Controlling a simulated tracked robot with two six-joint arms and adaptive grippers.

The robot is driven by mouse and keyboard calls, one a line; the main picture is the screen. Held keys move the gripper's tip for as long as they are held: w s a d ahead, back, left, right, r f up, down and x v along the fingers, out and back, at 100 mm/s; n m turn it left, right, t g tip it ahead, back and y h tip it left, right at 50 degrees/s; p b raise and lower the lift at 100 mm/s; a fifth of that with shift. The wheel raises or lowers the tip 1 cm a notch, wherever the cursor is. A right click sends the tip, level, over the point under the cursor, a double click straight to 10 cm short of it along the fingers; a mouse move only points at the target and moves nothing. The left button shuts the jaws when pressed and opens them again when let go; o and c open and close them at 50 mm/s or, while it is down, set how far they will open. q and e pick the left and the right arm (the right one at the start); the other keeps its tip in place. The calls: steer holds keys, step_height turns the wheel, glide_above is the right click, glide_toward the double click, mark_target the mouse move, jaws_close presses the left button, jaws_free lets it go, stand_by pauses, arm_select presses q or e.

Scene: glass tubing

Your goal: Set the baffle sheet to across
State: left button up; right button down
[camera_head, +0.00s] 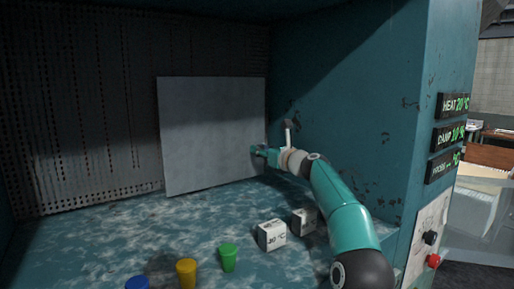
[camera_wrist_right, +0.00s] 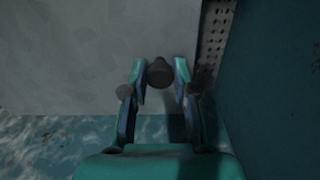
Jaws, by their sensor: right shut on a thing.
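The baffle sheet (camera_head: 212,130) is a flat grey upright panel toward the back of the teal chamber. It stands at an angle to the perforated back wall, its right edge near the right side wall. My right gripper (camera_head: 257,151) reaches in from the right to the sheet's lower right part. In the right wrist view, my right gripper (camera_wrist_right: 160,75) has its fingers on either side of a dark round knob (camera_wrist_right: 160,71) in front of the grey sheet (camera_wrist_right: 90,50). The fingers hide the knob's sides. My left gripper is in neither view.
Two white cubes (camera_head: 272,235) (camera_head: 304,221) stand on the mottled floor below my right arm. Green (camera_head: 228,257), yellow (camera_head: 186,273) and blue (camera_head: 137,283) cups stand at the front. The right side wall (camera_head: 345,90) is close beside my arm. The left floor is clear.

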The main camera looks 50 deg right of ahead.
arm_select(q)
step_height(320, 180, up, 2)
steer(key=shift+p, duration=0.5)
arm_select(e)
steer(key=d, duration=0.2)
steer(key=shift+s+d, duration=0.35)
steer(key=shift+d, duration=0.05)
steer(key=c, duration=0.9)
jaws_free()
steer(key=v, duration=1.2)
steer(key=shift+f, duration=0.1)
steer(key=shift+a, duration=0.1)
